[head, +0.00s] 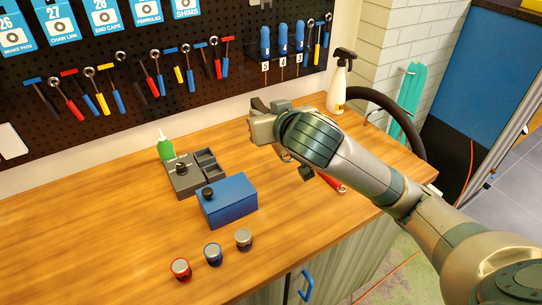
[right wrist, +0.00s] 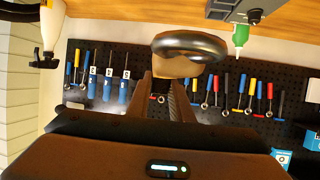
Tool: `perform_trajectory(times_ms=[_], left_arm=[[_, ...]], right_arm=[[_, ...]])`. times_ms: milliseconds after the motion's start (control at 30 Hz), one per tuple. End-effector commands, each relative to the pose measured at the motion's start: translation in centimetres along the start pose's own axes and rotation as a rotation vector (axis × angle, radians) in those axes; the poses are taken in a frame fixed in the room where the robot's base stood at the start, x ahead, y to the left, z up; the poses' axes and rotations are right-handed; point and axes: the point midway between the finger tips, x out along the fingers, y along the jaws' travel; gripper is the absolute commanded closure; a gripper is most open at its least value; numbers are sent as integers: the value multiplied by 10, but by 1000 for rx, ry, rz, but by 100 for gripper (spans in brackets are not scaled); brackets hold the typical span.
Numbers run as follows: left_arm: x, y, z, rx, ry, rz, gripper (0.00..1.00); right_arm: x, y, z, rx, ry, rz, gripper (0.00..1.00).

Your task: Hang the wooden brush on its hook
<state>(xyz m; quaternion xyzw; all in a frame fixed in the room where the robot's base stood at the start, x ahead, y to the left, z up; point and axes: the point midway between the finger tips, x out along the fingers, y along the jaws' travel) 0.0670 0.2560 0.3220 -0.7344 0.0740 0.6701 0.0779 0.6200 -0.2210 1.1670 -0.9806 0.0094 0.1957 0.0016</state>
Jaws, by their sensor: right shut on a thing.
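My right gripper (head: 262,117) is in the head view above the back of the bench, in front of the pegboard's lower edge. In the right wrist view its fingers (right wrist: 173,97) are closed on a tan, wood-coloured piece (right wrist: 176,68) with a dark, glossy rounded band (right wrist: 190,44) around its far side. I take this to be the wooden brush; the fingers hide part of it. In the head view the brush is mostly hidden by the gripper. I cannot single out its hook on the black pegboard (head: 130,65). My left gripper is not in view.
Hanging tools fill the pegboard. The wooden bench (head: 110,225) carries a green bottle (head: 166,147), a grey tray (head: 184,181), a blue box (head: 228,200) and three small capped jars (head: 213,254). A spray bottle (head: 338,88) stands at back right. The front left bench is clear.

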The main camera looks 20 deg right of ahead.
Motion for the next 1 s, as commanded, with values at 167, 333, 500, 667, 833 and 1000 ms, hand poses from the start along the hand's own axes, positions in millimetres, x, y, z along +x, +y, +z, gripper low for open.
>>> perform_trajectory(times_ms=[167, 333, 500, 667, 833, 1000], left_arm=[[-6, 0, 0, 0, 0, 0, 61], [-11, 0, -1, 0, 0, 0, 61], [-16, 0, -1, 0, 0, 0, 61], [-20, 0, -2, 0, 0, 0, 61], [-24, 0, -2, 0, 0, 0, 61], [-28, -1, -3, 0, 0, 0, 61]], right_arm=[[3, 29, 25, 6, -7, 27, 100], [1, 59, 51, 10, -7, 40, 100], [-7, 85, 74, 10, -6, 38, 100], [-17, 103, 92, 1, -5, 19, 100], [-29, 116, 110, -13, -6, -16, 100], [-43, 123, 125, -31, -6, -63, 100]])
